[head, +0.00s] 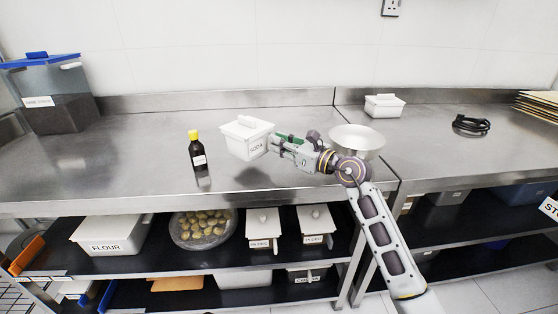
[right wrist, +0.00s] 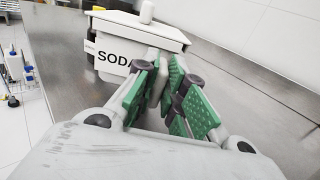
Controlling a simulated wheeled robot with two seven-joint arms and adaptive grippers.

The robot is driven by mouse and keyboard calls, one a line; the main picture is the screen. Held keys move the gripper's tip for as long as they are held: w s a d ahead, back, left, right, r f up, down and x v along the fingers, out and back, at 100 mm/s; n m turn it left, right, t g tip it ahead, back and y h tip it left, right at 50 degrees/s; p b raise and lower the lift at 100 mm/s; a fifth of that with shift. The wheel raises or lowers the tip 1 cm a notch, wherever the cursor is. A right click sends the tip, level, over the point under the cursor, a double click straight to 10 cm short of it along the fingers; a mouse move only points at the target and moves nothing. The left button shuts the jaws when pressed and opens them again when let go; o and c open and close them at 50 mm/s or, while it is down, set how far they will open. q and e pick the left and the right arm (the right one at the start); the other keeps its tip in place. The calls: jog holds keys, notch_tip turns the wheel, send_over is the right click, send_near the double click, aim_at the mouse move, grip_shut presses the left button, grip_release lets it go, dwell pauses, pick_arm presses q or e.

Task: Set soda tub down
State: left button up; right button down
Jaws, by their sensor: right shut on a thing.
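My left gripper is not in view.
A dark bottle with a yellow cap (head: 198,152) stands just left of the tub. A white lidded tub (head: 384,106) and a black cable (head: 471,125) are farther right. The steel counter (head: 130,165) is clear at left front.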

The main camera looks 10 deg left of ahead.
aim_at(268, 151)
jog(key=shift+f, duration=1)
jog(key=shift+f+b, duration=0.55)
jog(key=shift+f, duration=0.7)
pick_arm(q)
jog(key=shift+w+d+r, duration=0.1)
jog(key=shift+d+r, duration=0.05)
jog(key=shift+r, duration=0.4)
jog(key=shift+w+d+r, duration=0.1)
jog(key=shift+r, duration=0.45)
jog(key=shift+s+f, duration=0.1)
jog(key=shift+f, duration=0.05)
pick_arm(e)
jog(key=c, duration=1.9)
grip_release()
jog(key=shift+f, duration=0.2)
jog(key=o, duration=0.4)
